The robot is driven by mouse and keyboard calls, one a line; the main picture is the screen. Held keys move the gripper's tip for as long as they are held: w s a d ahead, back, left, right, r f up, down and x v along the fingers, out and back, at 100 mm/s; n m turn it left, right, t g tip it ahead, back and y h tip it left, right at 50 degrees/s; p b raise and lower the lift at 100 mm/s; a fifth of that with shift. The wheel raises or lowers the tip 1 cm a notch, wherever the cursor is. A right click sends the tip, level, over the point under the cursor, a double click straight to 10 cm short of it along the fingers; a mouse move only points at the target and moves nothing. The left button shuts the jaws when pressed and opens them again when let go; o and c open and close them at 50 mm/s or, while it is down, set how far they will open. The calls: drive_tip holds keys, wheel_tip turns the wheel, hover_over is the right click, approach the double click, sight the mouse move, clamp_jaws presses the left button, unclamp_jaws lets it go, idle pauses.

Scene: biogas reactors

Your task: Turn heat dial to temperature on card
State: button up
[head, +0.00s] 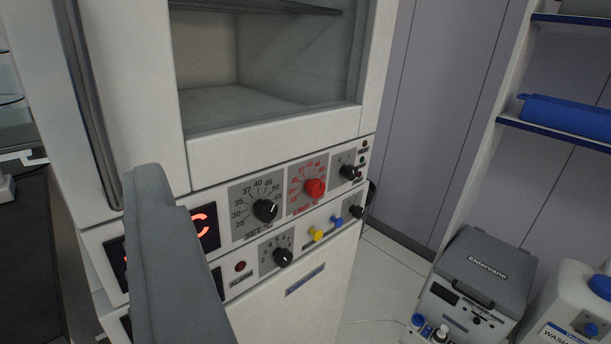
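The heat dial (265,211) is a round black knob on a grey plate marked "SET °C". Its printed scale runs from 25 at the lower left, over 40 at the top, to about 55 at the right. Where its pointer stands is too small to tell. My gripper (158,240) shows as a grey finger-like shape at the lower left, in front of the panel, left of the dial and apart from it in the picture. It covers part of the red-lit display (205,226), where a "C" shows. A second finger cannot be made out. No temperature card is in view.
A red limit dial (314,188) and a smaller black knob (348,172) sit right of the heat dial. Below are another black knob (283,257), a yellow button (317,235) and a blue one (337,219). A grey-lidded device (480,275) stands at the lower right.

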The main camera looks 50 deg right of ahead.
drive_tip(key=w+d+f, duration=0.4)
drive_tip(key=d, duration=0.3)
drive_tip(key=n+y, duration=0.1)
drive_tip(key=y, duration=0.3)
approach(270, 215)
drive_tip(key=shift+g, duration=0.3)
drive_tip(key=w, duration=0.9)
drive_tip(key=shift+w+r, duration=0.15)
drive_tip(key=shift+r, duration=0.1)
drive_tip(key=shift+c, duration=0.4)
drive_tip(key=c, duration=0.9)
